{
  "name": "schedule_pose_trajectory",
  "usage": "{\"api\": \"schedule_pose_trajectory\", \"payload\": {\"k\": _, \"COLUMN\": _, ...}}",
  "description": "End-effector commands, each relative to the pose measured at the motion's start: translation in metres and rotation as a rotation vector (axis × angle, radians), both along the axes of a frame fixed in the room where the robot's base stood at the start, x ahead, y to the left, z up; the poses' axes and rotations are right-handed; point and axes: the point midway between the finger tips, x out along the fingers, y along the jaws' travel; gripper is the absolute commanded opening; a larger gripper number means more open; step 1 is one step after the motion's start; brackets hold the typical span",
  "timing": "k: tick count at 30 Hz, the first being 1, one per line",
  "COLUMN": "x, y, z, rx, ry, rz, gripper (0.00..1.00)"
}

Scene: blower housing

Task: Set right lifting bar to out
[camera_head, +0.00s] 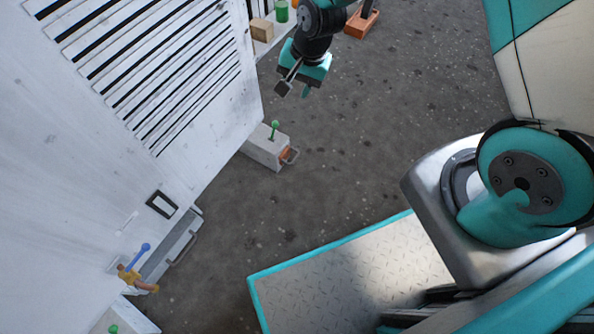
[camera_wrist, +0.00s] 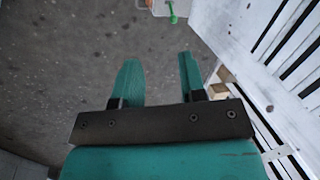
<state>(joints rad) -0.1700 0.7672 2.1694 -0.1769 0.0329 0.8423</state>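A pale block with a green-knobbed lever (camera_head: 274,130) and a small grey handle (camera_head: 291,157) juts from the foot of the white housing (camera_head: 110,150), with an orange patch by the handle. It looks like a lifting bar, but I cannot tell for sure that it is the right one. In the wrist view the green knob (camera_wrist: 173,18) shows at the top edge, beyond my fingertips. My gripper (camera_head: 295,90) hangs above and right of the block in the head view, apart from it. In the wrist view my gripper (camera_wrist: 158,75) has its fingers apart with nothing between them.
A second green knob (camera_head: 113,329) shows at the bottom left. A blue lever (camera_head: 138,256) on a brass valve and a grey drawer-like part with a handle (camera_head: 184,249) sit on the housing. A box (camera_head: 262,30) and green can (camera_head: 282,12) stand behind. Grey floor (camera_head: 345,150) is clear.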

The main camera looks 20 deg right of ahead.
Motion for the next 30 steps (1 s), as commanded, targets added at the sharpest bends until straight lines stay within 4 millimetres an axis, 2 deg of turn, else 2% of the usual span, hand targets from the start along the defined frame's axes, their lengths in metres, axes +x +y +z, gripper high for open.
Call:
{"api": "schedule_pose_trajectory", "payload": {"k": 1, "x": 0.001, "y": -0.006, "z": -0.063, "rx": -0.010, "ry": 0.014, "rz": -0.054, "gripper": 0.38}}
{"api": "schedule_pose_trajectory", "payload": {"k": 3, "x": 0.004, "y": -0.014, "z": -0.109, "rx": -0.021, "ry": 0.020, "rz": -0.128, "gripper": 0.38}}
{"api": "schedule_pose_trajectory", "payload": {"k": 6, "x": 0.005, "y": -0.023, "z": -0.159, "rx": -0.032, "ry": 0.024, "rz": -0.209, "gripper": 0.38}}
{"api": "schedule_pose_trajectory", "payload": {"k": 7, "x": 0.005, "y": -0.026, "z": -0.170, "rx": -0.035, "ry": 0.025, "rz": -0.228, "gripper": 0.38}}
{"api": "schedule_pose_trajectory", "payload": {"k": 10, "x": 0.004, "y": -0.031, "z": -0.195, "rx": -0.042, "ry": 0.025, "rz": -0.271, "gripper": 0.38}}
{"api": "schedule_pose_trajectory", "payload": {"k": 17, "x": 0.006, "y": -0.032, "z": -0.222, "rx": -0.044, "ry": 0.025, "rz": -0.296, "gripper": 0.38}}
{"api": "schedule_pose_trajectory", "payload": {"k": 30, "x": 0.021, "y": -0.020, "z": -0.320, "rx": -0.045, "ry": 0.025, "rz": -0.293, "gripper": 0.38}}
